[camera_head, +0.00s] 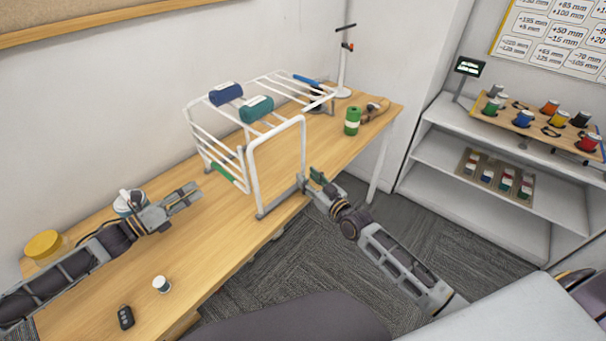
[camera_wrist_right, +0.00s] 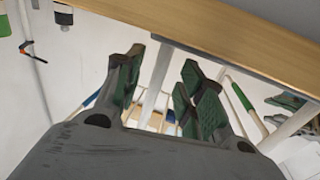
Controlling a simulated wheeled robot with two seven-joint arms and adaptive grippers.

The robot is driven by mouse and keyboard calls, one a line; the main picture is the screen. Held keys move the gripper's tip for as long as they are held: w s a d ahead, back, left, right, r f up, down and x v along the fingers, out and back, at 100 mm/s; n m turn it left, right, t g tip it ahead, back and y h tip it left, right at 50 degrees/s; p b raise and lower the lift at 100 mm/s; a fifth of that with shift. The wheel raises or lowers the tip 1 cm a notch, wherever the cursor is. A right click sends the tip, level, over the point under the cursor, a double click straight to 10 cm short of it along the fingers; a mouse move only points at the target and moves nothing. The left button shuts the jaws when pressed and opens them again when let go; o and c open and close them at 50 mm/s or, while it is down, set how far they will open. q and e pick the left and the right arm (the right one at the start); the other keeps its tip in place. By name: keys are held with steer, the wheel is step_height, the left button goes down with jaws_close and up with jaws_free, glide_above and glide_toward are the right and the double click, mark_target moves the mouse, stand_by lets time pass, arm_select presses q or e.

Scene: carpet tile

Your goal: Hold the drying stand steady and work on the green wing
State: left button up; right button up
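The drying stand (camera_head: 252,150) is a white tube frame on the wooden table, with a blue roll (camera_head: 225,94) and a teal-green roll (camera_head: 257,109) lying over its top bars. A green strip (camera_head: 222,171) shows low on its left side. I cannot tell which part is the green wing. My left gripper (camera_head: 193,194) is over the table, left of the stand and apart from it, open and empty. My right gripper (camera_head: 316,176) is at the table's front edge beside the stand's right leg. In the right wrist view its green-padded fingers (camera_wrist_right: 164,62) are apart, a pale post showing between them; contact is unclear.
A green spool (camera_head: 352,121) and a white post stand (camera_head: 344,65) are at the table's far end. White shelves (camera_head: 480,165) with small goods stand at right.

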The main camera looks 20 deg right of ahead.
mark_target(304, 175)
steer(key=shift+x, duration=1.65)
steer(key=shift+c, duration=0.5)
jaws_close()
